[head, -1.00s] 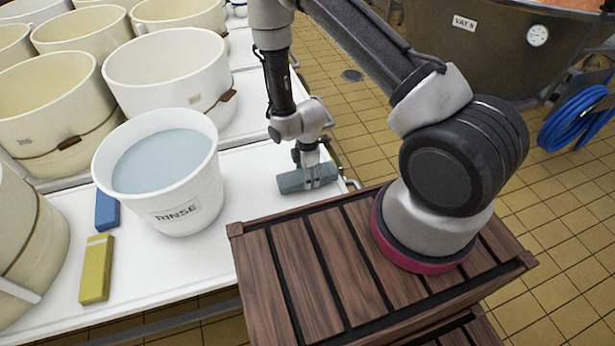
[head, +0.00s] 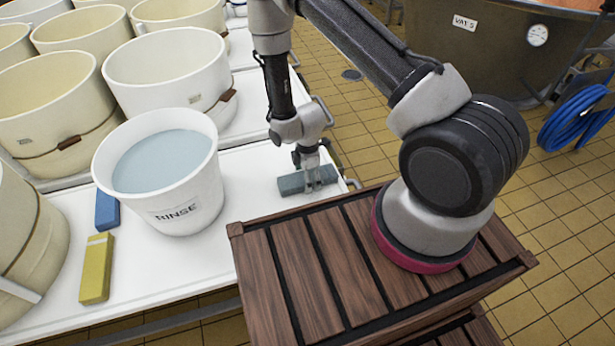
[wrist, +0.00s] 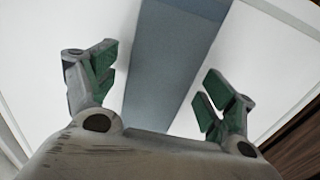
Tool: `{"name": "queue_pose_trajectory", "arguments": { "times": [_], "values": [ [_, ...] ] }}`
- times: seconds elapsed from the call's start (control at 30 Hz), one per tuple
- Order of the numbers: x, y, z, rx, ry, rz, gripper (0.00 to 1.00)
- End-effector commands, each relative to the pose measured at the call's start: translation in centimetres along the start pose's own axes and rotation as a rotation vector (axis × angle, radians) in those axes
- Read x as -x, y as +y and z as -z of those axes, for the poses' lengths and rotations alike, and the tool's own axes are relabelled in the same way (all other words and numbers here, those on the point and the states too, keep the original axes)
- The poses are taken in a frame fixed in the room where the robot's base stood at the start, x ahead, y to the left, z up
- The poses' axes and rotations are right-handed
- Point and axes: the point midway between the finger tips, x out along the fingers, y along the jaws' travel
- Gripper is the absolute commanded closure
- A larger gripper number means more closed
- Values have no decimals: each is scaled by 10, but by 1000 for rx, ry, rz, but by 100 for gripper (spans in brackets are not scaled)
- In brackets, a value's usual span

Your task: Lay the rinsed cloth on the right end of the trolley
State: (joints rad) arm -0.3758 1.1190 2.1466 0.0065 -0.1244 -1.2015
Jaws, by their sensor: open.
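The rinsed cloth (head: 293,184) is a grey-blue folded bar lying on the right end of the white trolley (head: 256,208). In the wrist view the cloth (wrist: 172,65) runs between my two green-padded fingers, with white trolley top showing on both sides of it. My gripper (head: 309,181) is open over the cloth, its fingers spread clear of the cloth's sides. The white bucket marked RINSE (head: 180,210) stands to the left with pale blue water in it.
A blue block (head: 107,210) and a yellow block (head: 97,268) lie left of the bucket. Several cream tubs (head: 165,70) crowd the back left. A dark slatted wooden stand (head: 320,270) is at the front. A vat (head: 490,40) and a blue hose (head: 572,117) are at the right.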

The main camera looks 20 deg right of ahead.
Motion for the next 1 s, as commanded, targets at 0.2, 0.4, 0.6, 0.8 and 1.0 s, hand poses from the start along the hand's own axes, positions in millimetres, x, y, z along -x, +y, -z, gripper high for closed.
{"name": "queue_pose_trajectory", "arguments": {
  "times": [0.2, 0.4, 0.6, 0.8, 1.0],
  "values": [
    [37, 1, 0, 0, 1, -4, 16],
    [83, 1, 0, 0, 2, -4, 16],
    [112, 1, 0, 0, 1, -2, 16],
    [120, 0, 0, 0, 0, -1, 16],
    [164, 13, -7, -107, 13, -33, 16]
  ]
}}
